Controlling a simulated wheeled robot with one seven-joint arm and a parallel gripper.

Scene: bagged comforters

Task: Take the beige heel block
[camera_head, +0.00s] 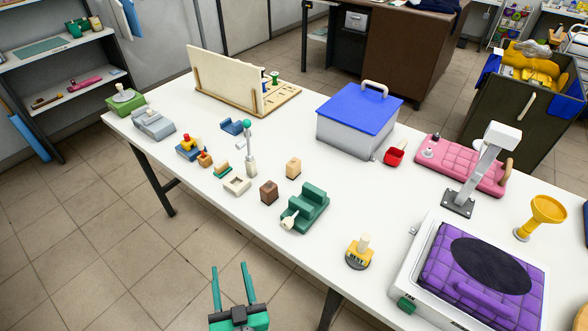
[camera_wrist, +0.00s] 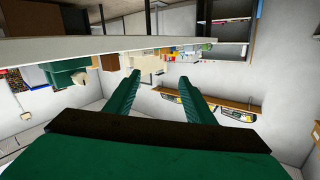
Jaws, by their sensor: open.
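A small beige block (camera_head: 293,169) with a small knob on top stands upright on the white table, behind a darker brown block (camera_head: 269,192). A paler cream hollow piece (camera_head: 237,185) lies to its left; of these, the tan one best fits the beige heel block. My gripper (camera_head: 230,268) is open and empty, off the table's near edge, in front of and apart from the blocks. In the wrist view my gripper's green fingers (camera_wrist: 159,82) are spread with nothing between them. That view appears upside down, and I cannot single out the beige block there.
Small coloured toys (camera_head: 188,148) and a lamp-like post (camera_head: 250,150) stand to the left. A grey box with a blue lid (camera_head: 358,112) is behind.

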